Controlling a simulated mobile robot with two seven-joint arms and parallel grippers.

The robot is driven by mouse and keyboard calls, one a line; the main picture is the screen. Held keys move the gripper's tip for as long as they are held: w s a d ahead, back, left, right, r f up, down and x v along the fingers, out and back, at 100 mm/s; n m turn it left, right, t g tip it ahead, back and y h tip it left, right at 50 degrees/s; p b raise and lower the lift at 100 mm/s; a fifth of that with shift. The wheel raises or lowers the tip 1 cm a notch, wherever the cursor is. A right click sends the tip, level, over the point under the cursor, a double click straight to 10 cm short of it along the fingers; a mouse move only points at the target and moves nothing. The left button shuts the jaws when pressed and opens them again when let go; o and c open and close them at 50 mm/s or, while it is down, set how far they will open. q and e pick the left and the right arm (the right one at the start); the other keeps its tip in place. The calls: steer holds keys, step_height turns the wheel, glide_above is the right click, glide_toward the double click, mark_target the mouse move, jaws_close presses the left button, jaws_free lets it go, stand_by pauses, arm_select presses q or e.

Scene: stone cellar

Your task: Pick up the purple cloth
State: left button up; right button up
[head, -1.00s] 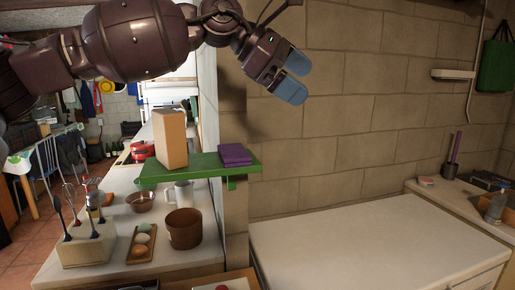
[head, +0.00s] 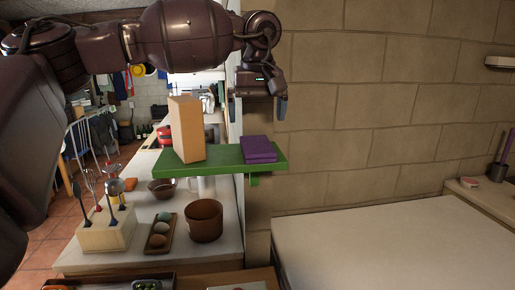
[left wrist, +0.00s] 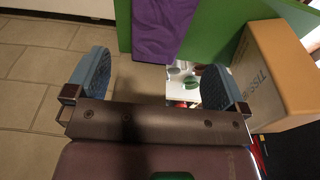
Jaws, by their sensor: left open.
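The purple cloth (head: 258,149) lies folded in a flat stack on the right end of the green shelf (head: 215,161). My left gripper (head: 257,108) points down above the cloth, open and empty, with a gap between its fingertips and the cloth. In the left wrist view the cloth (left wrist: 160,28) shows at the top on the green shelf (left wrist: 225,20), beyond the open blue-grey fingers (left wrist: 155,78). My right gripper is not in view.
A tan cardboard box (head: 187,130) stands on the shelf left of the cloth, and close to one finger in the left wrist view (left wrist: 275,75). A brick wall (head: 350,120) rises to the right. Below are a brown pot (head: 204,221), an egg tray (head: 159,235) and a utensil holder (head: 106,232).

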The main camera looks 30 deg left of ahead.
mark_target(256, 144)
arm_select(q)
steer(key=shift+a+f, duration=0.1)
steer(key=shift+f, duration=0.7)
steer(key=shift+w+f, duration=0.1)
steer(key=shift+f, duration=0.4)
steer(key=f+p, duration=0.1)
steer(key=f, duration=0.2)
steer(key=shift+w+f, duration=0.1)
steer(key=shift+w, duration=0.1)
steer(key=shift+w+a+f, duration=0.1)
steer(key=shift+f, duration=0.55)
steer(key=shift+c, duration=0.2)
steer(key=c, duration=0.9)
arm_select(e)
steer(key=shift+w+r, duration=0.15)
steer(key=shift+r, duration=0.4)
